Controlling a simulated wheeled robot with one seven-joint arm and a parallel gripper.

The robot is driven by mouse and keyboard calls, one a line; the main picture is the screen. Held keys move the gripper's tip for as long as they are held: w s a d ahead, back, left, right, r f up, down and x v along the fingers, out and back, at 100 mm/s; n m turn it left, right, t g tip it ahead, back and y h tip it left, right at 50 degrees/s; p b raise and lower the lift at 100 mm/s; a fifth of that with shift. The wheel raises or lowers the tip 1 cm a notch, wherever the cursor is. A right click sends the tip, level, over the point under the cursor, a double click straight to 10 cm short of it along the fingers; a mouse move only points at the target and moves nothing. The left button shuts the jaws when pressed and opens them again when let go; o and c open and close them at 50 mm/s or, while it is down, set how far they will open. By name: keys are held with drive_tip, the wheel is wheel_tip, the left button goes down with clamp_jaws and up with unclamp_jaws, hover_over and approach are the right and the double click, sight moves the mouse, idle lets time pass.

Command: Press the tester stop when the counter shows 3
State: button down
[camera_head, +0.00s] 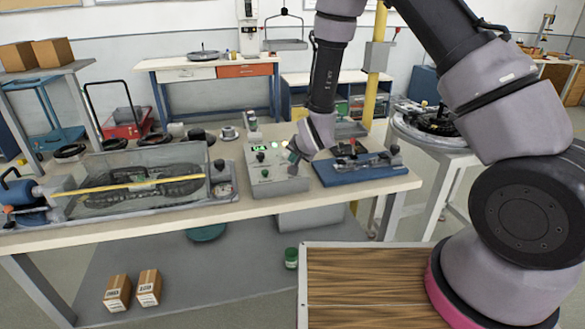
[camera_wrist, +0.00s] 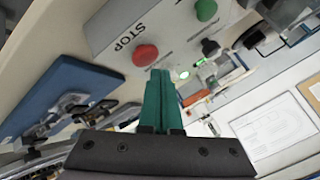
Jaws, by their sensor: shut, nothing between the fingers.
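The tester box (camera_head: 280,183) is a pale grey console on the workbench, with a small green-lit counter display (camera_head: 260,148) on its sloped face. The digits are too small to read surely. In the wrist view the red button (camera_wrist: 145,55) sits beside the printed word STOP, and a green button (camera_wrist: 206,10) is further up. My gripper (camera_wrist: 160,75) is shut and empty; its green fingertips appear close to the red button, and I cannot tell if they touch it. In the head view my gripper (camera_head: 294,153) is over the right side of the console and hides the red button.
A clear-covered ring track (camera_head: 145,180) with a yellow bar stands left of the console. A blue fixture plate (camera_head: 360,172) lies close on its right. The workbench front edge (camera_head: 330,200) is clear. A wooden-topped surface (camera_head: 365,285) is in the foreground.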

drive_tip(key=shift+f, duration=1)
idle(0.8)
idle(0.4)
drive_tip(key=shift+r, duration=1)
drive_tip(key=shift+r, duration=0.1)
drive_tip(key=shift+r, duration=2.4)
